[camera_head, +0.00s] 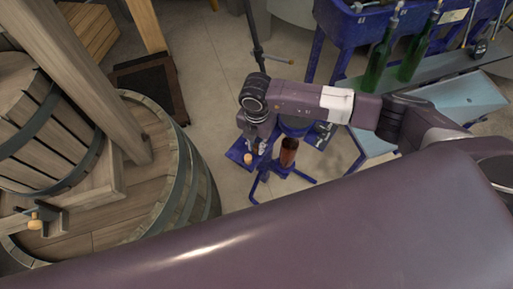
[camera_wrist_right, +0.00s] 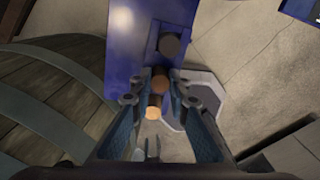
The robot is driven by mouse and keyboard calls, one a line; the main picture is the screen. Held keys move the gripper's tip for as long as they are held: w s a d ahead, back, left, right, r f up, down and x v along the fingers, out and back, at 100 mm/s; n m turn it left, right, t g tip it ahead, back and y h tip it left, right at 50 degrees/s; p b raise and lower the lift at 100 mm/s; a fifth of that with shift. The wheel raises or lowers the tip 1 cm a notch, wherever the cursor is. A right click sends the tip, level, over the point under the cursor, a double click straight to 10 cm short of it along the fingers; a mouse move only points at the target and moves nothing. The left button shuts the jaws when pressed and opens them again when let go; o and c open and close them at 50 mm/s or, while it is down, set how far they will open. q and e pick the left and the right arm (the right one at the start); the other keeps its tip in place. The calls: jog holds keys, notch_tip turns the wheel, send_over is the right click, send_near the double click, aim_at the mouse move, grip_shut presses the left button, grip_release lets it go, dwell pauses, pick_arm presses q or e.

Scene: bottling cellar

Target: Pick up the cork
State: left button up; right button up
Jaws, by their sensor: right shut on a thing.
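The cork (camera_head: 248,158) shows as a small tan piece at the tip of my right gripper (camera_head: 254,147) in the head view, over a blue metal stand. In the right wrist view, my right gripper (camera_wrist_right: 160,82) has its two fingers closed in on the cork (camera_wrist_right: 153,112), which lies between them. The cork's near end is lit and its other part is in shade. Below it in the head view is the blue plate of the stand (camera_head: 237,152); I cannot tell whether the cork touches it. My left gripper is not in view.
A reddish-brown cylinder (camera_head: 288,152) stands on the stand, just right of the gripper. A wooden barrel (camera_head: 195,190) is close on the left. Green bottles (camera_head: 378,62) stand on the blue machine at the upper right. Bare floor (camera_head: 205,50) lies behind the stand.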

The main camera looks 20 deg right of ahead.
aim_at(257, 152)
notch_tip(257, 152, up, 20)
jog(key=b, duration=0.3)
jog(key=shift+b, duration=0.35)
dwell(0.8)
